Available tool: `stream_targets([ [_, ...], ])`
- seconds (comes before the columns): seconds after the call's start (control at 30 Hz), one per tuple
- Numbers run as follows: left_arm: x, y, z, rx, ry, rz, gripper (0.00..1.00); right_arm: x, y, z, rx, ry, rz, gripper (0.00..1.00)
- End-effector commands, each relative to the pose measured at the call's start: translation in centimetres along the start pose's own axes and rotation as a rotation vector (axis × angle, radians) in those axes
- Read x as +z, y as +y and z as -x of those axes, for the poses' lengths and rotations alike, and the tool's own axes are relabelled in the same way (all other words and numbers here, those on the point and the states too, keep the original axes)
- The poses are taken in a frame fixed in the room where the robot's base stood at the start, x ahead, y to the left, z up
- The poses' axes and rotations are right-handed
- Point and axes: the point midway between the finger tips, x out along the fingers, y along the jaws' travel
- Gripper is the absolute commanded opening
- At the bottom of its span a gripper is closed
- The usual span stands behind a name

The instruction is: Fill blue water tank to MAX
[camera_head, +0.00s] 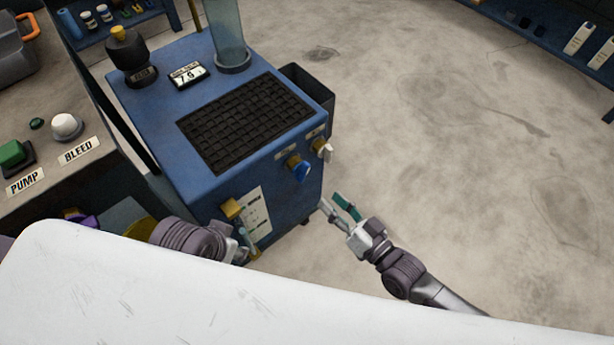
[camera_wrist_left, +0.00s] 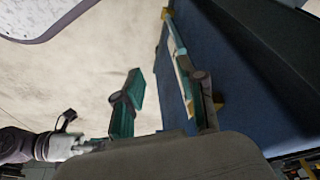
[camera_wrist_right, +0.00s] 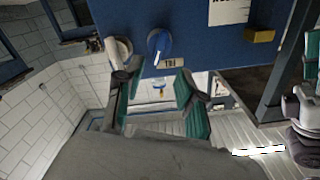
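The blue tank unit (camera_head: 190,118) stands on the floor at the left centre. A clear cylinder (camera_head: 228,40) rises from its top, cut off by the frame; I cannot read a level or MAX mark. My left gripper (camera_wrist_left: 158,88) is open beside the blue front, partly hidden in the head view.
A grey bench with a green PUMP button (camera_head: 13,153) and a white BLEED knob (camera_head: 66,126) stands at the left. A dark bin (camera_head: 308,88) adjoins the unit. A white surface (camera_head: 150,285) covers the lower foreground. The floor (camera_head: 450,140) at right is clear.

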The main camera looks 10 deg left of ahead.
Motion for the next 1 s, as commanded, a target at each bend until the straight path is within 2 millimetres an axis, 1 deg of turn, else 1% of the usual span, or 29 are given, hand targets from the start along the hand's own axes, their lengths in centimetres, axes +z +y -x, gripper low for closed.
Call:
stream_targets([
  [0.03,0.1,0.0,-0.3,0.000,0.000,0.000,0.40,0.1,0.0,-1.3,-0.002,0.003,0.000,0.39],
  [0.2,0.3,0.0,-0.9,0.000,0.000,0.000,0.40,0.1,0.0,-5.0,-0.002,0.002,0.001,0.39],
  [0.3,0.4,0.0,-1.2,0.000,0.001,0.000,0.40,0.1,0.0,-6.8,-0.001,0.001,0.001,0.39],
  [0.37,0.3,0.1,-1.4,0.000,0.003,0.000,0.40,0.1,0.1,-7.7,-0.001,0.001,0.002,0.39],
  [0.4,-0.3,0.1,-1.5,0.002,0.034,-0.001,0.40,0.1,0.1,-8.2,0.000,0.000,0.001,0.39],
  [0.5,-1.2,0.2,-1.6,0.004,0.075,-0.003,0.40,0.1,0.1,-9.2,0.000,-0.001,0.001,0.39],
  [0.6,-1.7,0.3,-1.6,0.004,0.097,-0.003,0.40,0.1,0.1,-9.7,0.001,-0.002,0.001,0.39],
  [0.9,-1.9,0.3,-1.6,0.005,0.105,-0.004,0.40,0.1,0.1,-9.8,0.001,-0.003,0.002,0.39],
  [0.97,-1.9,0.3,-1.6,0.005,0.105,-0.004,0.40,0.1,0.1,-9.8,0.001,-0.002,0.002,0.29],
  [1.0,-1.9,0.3,-1.6,0.005,0.105,-0.004,0.40,0.1,0.1,-9.8,0.001,-0.002,0.002,0.22],
])
